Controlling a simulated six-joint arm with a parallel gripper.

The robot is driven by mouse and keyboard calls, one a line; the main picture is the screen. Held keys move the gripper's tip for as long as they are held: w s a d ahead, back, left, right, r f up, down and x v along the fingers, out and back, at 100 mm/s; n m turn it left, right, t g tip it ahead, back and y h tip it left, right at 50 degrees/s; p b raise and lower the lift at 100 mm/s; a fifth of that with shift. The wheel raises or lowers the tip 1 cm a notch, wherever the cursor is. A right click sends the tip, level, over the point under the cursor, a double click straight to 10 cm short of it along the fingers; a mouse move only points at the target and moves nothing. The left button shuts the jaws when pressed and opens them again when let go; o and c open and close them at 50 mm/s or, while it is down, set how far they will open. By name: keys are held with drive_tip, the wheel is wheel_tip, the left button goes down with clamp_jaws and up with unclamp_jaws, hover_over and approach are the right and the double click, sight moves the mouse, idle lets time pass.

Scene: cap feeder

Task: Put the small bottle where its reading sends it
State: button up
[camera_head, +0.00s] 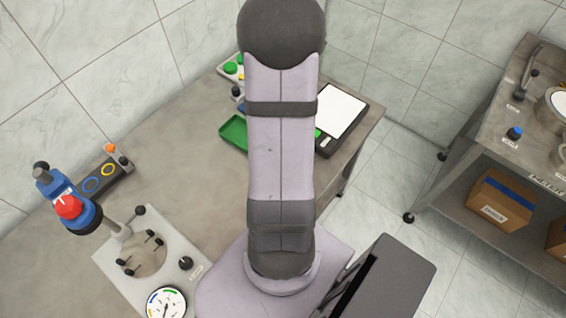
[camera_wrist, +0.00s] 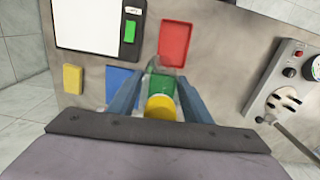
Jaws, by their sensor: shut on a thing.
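In the wrist view, my gripper (camera_wrist: 165,78) is shut on a small bottle (camera_wrist: 160,105) with a yellow round part facing the camera and a clear part beyond it. The bottle is held above a green tray (camera_wrist: 157,84). A red tray (camera_wrist: 175,43) lies beyond it, and a blue tray (camera_wrist: 121,78) lies to its left. The black device with a white plate (camera_wrist: 90,22) has a small green display (camera_wrist: 130,31), whose text is too small to read. In the head view, my arm hides the gripper and the bottle; the green tray (camera_head: 233,132) shows beside the arm.
A yellow block (camera_wrist: 72,78) lies left of the blue tray. In the head view, a plate with a dial (camera_head: 166,303) and black pegs stands front left, near a red-and-blue headed post (camera_head: 68,206). A dark holder with coloured rings (camera_head: 98,178) lies behind. A cart (camera_head: 540,130) stands at right.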

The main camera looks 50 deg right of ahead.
drive_tip(key=s+a+f+n, duration=0.3)
drive_tip(key=f+n, duration=0.2)
drive_tip(key=f, duration=0.4)
drive_tip(key=shift+a+f+n, duration=0.15)
drive_tip(key=shift+a+n, duration=0.15)
drive_tip(key=shift+a, duration=0.05)
drive_tip(key=shift+f+p, duration=1.3)
drive_tip(key=shift+f, duration=3.7)
drive_tip(key=shift+f, duration=0.15)
drive_tip(key=o, duration=1.4)
drive_tip(key=shift+c, duration=0.2)
